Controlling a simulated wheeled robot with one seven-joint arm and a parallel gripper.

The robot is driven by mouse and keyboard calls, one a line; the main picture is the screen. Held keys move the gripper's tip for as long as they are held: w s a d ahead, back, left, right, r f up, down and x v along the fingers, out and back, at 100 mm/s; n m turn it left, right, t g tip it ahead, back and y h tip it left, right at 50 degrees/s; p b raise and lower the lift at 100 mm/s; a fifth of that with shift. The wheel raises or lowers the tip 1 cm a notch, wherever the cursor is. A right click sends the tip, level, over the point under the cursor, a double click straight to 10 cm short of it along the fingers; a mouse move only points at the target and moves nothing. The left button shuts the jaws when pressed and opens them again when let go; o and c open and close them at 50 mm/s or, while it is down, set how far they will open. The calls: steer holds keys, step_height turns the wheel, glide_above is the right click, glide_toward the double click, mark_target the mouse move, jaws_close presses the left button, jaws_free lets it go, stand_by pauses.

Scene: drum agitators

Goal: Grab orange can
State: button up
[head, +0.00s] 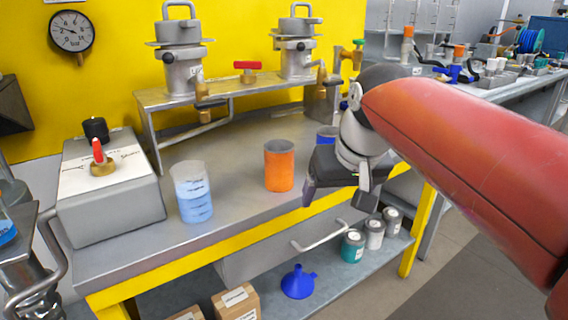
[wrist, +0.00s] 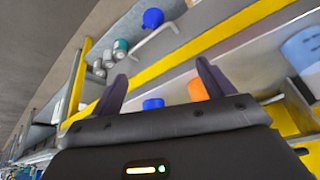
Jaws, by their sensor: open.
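The orange can (head: 279,166) stands upright on the grey bench top, near its front edge, in the middle of the head view. In the wrist view the orange can (wrist: 198,90) shows beside the right finger, partly hidden by the gripper body. My gripper (head: 336,198) is to the right of the can and apart from it, over the bench's front edge. In the wrist view my gripper (wrist: 158,84) has its two fingers spread wide with nothing between them touching. It is open and empty.
A blue can (head: 327,136) stands behind my gripper, partly hidden. A clear beaker of blue liquid (head: 191,192) stands left of the orange can. A raised metal shelf (head: 235,92) with two drum agitators is behind. A drawer handle (head: 320,237) juts out below the bench top.

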steer(key=n, duration=0.1)
glide_toward(279, 160)
steer(key=shift+g, duration=0.3)
steer(key=w+f, duration=0.4)
steer(key=shift+w+a+f, duration=0.1)
steer(key=shift+a+f, duration=0.1)
steer(key=x, duration=0.7)
steer(key=shift+w+f, duration=0.2)
steer(key=shift+w, duration=0.3)
steer(key=c, duration=1)
steer(key=shift+c, duration=0.2)
steer(key=shift+r, duration=0.2)
